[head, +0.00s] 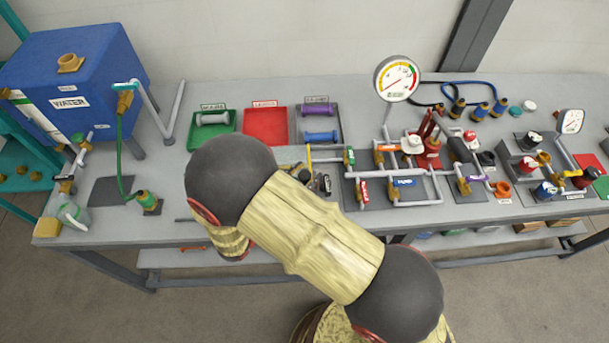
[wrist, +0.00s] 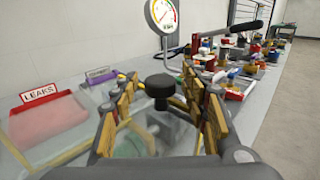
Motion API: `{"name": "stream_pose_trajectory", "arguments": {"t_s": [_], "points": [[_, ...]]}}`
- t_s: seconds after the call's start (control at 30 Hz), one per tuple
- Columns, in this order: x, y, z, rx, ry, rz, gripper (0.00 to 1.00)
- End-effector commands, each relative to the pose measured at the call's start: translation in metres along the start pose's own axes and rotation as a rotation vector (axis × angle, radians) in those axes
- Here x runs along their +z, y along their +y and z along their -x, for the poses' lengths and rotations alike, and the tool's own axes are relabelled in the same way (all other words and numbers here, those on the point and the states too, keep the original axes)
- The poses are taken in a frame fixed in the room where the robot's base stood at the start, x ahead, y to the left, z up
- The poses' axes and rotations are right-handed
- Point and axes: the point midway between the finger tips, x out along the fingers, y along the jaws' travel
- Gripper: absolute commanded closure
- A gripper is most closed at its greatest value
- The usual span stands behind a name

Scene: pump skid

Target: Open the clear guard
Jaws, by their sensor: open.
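In the wrist view a black round knob (wrist: 159,87) stands up on a see-through surface, which looks like the clear guard (wrist: 168,128). My gripper (wrist: 162,95) is open, with one finger left of the knob and one right of it. The knob shows between the fingers; I cannot tell whether either finger touches it. Blurred round and green shapes show through the guard. In the head view my arm covers most of the guard and the gripper. The guard looks lowered and shut.
A red tray (head: 266,126) marked LEAKS, a green tray (head: 211,128) and a grey tray (head: 320,124) stand behind. A pressure gauge (head: 397,78) and pipework with valves (head: 400,170) stand to the right. A blue water tank (head: 75,65) is at left.

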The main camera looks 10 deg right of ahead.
Motion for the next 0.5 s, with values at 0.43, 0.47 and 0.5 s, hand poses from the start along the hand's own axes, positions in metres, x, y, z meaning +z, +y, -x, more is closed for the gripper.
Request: {"name": "stream_pose_trajectory", "arguments": {"t_s": [0.43, 0.47, 0.5], "points": [[0.0000, 0.0000, 0.0003, 0.000, 0.000, 0.000, 0.76], [0.0000, 0.0000, 0.0003, 0.000, 0.000, 0.000, 0.78], [0.0000, 0.0000, 0.0003, 0.000, 0.000, 0.000, 0.80]]}}
